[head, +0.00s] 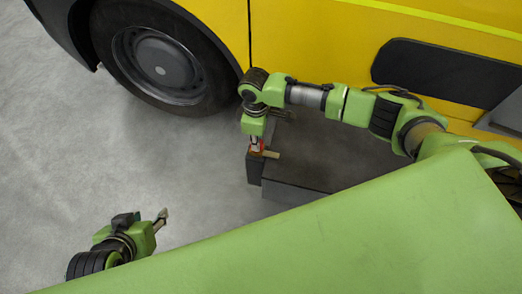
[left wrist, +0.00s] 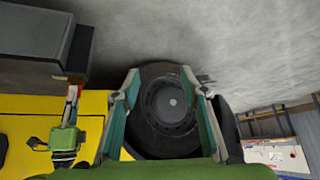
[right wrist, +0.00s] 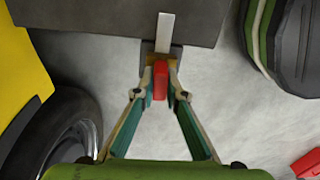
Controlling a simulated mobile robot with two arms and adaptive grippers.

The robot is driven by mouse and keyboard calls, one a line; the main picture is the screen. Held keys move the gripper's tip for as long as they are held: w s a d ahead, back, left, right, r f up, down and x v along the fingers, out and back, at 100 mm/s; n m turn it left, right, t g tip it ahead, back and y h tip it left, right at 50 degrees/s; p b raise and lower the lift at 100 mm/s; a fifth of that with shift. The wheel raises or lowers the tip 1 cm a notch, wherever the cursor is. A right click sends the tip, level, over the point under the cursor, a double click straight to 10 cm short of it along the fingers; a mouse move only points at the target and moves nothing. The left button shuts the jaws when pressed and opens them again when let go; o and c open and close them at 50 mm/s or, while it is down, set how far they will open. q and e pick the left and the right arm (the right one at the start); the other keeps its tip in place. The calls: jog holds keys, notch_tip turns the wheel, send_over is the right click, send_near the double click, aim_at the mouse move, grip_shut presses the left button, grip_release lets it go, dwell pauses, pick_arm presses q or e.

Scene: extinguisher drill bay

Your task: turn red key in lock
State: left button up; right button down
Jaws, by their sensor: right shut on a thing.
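The red key (right wrist: 160,80) is between the fingertips of my right gripper (right wrist: 160,84), which is shut on it. The key points at a small brass lock (right wrist: 154,60) on the end of a dark grey box. Whether the key is fully inserted is hidden. A pale flat bar (right wrist: 164,33) sticks out from the lock over the box. In the head view the right gripper (head: 256,148) hangs down over the lock, with a bit of red showing. My left gripper (head: 161,217) is away to the left, over bare floor; its fingers (left wrist: 160,84) are apart and empty.
The dark grey box (head: 297,190) stands on the floor beside the yellow vehicle (head: 310,45). The vehicle's wheel (head: 160,60) is behind and left of it. A red object (right wrist: 307,164) is cut off at the right wrist view's corner. The grey floor (head: 200,165) between my grippers is clear.

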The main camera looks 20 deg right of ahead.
jog(key=shift+n+p, duration=0.35)
jog(key=shift+n, duration=0.65)
pick_arm(q)
jog(key=shift+s+a+f+g+y, duration=0.1)
jog(key=shift+s+a+f+g, duration=0.25)
jog(key=shift+s, duration=0.45)
jog(key=shift+s+a+f+g+y, duration=0.1)
jog(key=shift+s+a+f+g, duration=0.1)
jog(key=shift+s+g, duration=0.45)
jog(key=shift+s+a+f+g+y, duration=0.1)
jog(key=shift+s+a+f+g, duration=0.15)
jog(key=shift+s, duration=0.7)
pick_arm(e)
jog(key=shift+n, duration=0.3)
pick_arm(q)
jog(key=shift+s, duration=0.1)
pick_arm(e)
jog(key=shift+n, duration=0.4)
jog(key=shift+n+p, duration=0.4)
jog(key=shift+n, duration=1.3)
pick_arm(q)
jog(key=shift+s+a+r+g+p, duration=0.1)
jog(key=shift+s+r+g+p, duration=0.15)
jog(key=shift+s, duration=0.25)
jog(key=shift+s+a+r+g+p, duration=0.1)
jog(key=shift+s+g+p, duration=0.1)
jog(key=shift+s, duration=0.3)
pick_arm(e)
jog(key=n, duration=0.3)
